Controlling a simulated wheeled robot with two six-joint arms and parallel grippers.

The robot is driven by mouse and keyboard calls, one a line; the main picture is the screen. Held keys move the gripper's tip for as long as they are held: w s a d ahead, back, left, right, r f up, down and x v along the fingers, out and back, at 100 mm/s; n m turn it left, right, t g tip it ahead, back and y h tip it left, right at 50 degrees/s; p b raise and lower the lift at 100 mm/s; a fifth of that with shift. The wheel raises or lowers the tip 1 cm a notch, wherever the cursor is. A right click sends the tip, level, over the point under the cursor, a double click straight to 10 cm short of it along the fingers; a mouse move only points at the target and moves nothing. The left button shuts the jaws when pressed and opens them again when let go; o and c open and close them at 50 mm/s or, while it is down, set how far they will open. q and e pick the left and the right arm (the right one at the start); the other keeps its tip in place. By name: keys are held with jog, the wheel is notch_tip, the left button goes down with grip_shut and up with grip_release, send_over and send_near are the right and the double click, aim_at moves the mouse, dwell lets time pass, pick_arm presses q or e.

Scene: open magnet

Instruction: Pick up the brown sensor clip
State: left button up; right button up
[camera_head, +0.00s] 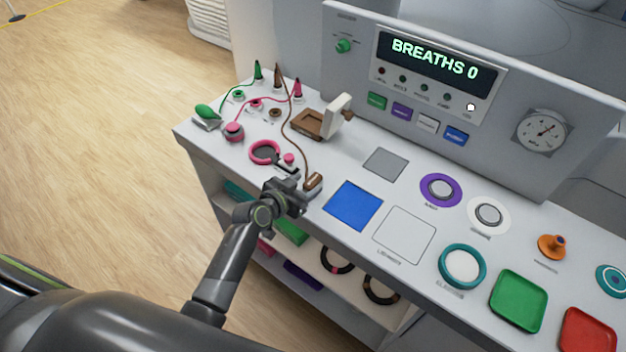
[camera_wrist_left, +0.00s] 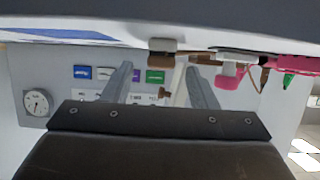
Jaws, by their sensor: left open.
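The brown sensor clip (camera_head: 314,181) sits on a small grey base near the front edge of the white console top, with a brown cable running back from it. In the left wrist view, which is upside down, the clip (camera_wrist_left: 162,45) appears centred just beyond the fingertips. My left gripper (camera_head: 300,192) is open right beside the clip in the head view, to its left and front. Both fingers of my left gripper (camera_wrist_left: 160,68) are apart with nothing between them. Whether a finger touches the clip cannot be told. My right gripper is not in view.
A pink ring (camera_head: 264,152) and a pink clip (camera_head: 233,131) lie left of the brown one. A brown block with a white plate (camera_head: 339,116) stands behind. A blue square (camera_head: 354,205) lies to the right. A control panel (camera_head: 440,110) rises at the back.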

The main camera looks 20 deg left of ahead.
pick_arm(q)
jog(key=shift+w+d+f, duration=0.15)
jog(key=shift+w+f, duration=0.05)
jog(key=shift+w, duration=0.3)
jog(key=c, duration=1)
jog(key=shift+c, duration=0.4)
